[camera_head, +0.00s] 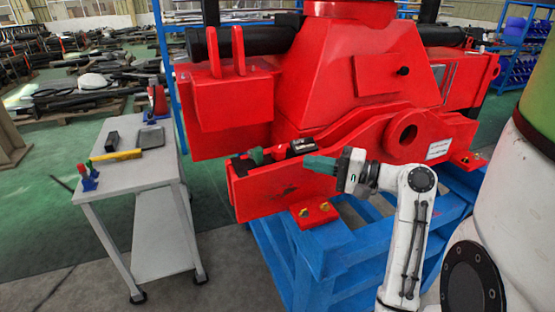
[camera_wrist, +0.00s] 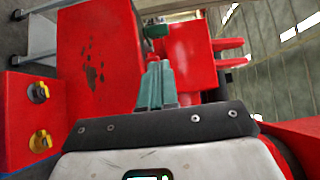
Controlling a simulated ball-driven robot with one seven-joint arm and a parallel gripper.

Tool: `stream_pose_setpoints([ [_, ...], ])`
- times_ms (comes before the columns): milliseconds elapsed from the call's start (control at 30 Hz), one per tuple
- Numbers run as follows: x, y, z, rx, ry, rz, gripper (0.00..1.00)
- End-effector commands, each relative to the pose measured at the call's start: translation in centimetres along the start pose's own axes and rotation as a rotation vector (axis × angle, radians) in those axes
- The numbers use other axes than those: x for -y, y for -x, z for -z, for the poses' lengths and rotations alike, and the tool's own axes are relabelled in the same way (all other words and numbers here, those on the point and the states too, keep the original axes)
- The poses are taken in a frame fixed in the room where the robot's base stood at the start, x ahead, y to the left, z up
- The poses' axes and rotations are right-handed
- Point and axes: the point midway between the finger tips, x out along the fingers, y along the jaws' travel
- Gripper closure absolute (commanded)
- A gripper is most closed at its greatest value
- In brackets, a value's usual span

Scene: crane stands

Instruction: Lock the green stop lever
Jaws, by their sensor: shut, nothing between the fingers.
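The small green lever (camera_head: 257,156) sits on top of the left end of the red beam, among red and dark fittings; its exact position is too small to tell. In the wrist view it seems to be the green piece (camera_wrist: 155,30) beyond my fingertips. My gripper (camera_head: 309,162) has green fingers and is left of my white wrist, in front of the beam's upper edge, to the right of the lever and apart from it. In the wrist view my gripper (camera_wrist: 160,64) is shut and empty, with its fingers together.
The red beam (camera_head: 285,192) rests on a blue stand (camera_head: 325,250). A red plate with yellow bolts (camera_head: 314,214) lies below. A grey trolley (camera_head: 125,170) with tools stands left. Green floor lies between them.

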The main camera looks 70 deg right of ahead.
Motion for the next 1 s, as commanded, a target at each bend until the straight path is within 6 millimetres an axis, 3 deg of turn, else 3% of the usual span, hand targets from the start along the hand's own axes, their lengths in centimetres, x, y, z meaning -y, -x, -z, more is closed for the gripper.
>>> stream_pose_setpoints([
  [467,0.3,0.1,0.2,-0.003,-0.004,0.011,1.00],
  [633,0.4,-1.8,0.1,-0.001,-0.004,0.010,1.00],
  [1000,0.5,-7.9,0.2,-0.002,-0.003,0.010,1.00],
])
